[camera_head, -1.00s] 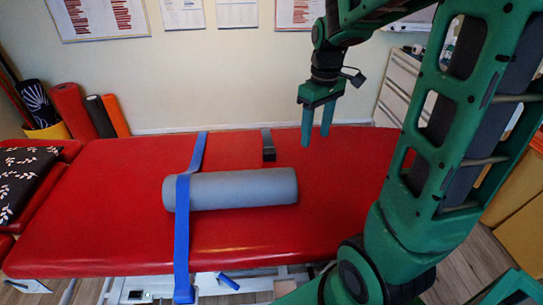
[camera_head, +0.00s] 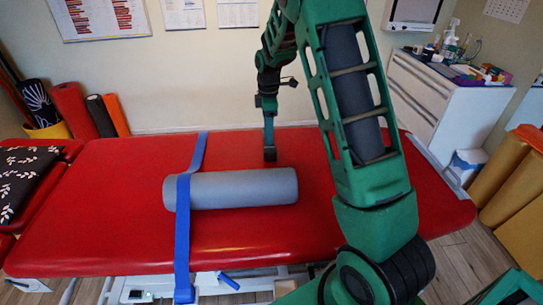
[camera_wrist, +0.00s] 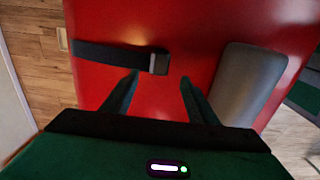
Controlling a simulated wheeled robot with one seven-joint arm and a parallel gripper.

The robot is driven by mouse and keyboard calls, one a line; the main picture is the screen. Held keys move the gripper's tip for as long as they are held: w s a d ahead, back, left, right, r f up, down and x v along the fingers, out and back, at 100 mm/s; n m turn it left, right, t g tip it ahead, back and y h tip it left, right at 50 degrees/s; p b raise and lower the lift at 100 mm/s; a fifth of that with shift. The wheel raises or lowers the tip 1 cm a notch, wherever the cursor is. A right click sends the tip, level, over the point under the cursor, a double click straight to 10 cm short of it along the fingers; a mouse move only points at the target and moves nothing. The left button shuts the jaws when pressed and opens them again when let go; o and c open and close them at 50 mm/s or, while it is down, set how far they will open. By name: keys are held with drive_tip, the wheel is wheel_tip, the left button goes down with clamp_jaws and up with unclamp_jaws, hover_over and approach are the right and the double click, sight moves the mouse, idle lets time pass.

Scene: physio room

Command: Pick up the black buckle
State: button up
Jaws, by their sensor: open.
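The black buckle (camera_wrist: 159,63) is at the end of a short dark strap (camera_wrist: 105,54) on the red table. In the head view the buckle (camera_head: 270,155) shows just below my fingertips, behind the grey roll, and the strap is mostly hidden by my gripper. My gripper (camera_head: 269,143) points down over it, seen edge-on. In the wrist view my gripper (camera_wrist: 160,77) is open and empty, and the buckle lies just beyond the gap between the fingertips. I cannot tell the exact height left between them.
The grey roll (camera_head: 245,188) lies on the red table (camera_head: 110,220), close to the buckle on its near side. A blue strap (camera_head: 182,240) crosses the table over the roll's left end. A white drawer cabinet (camera_head: 425,95) stands at the back right.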

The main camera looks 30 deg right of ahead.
sight(270, 150)
wheel_tip(270, 150, down, 5)
drive_tip(key=shift+r, duration=0.2)
drive_tip(key=shift+s+d+f, duration=0.1)
drive_tip(key=shift+d+f, duration=0.05)
drive_tip(key=shift+f, duration=1.15)
drive_tip(key=shift+s+d+f, duration=0.1)
drive_tip(key=shift+d+f, duration=0.05)
drive_tip(key=shift+f, duration=1.15)
drive_tip(key=c, duration=1.2)
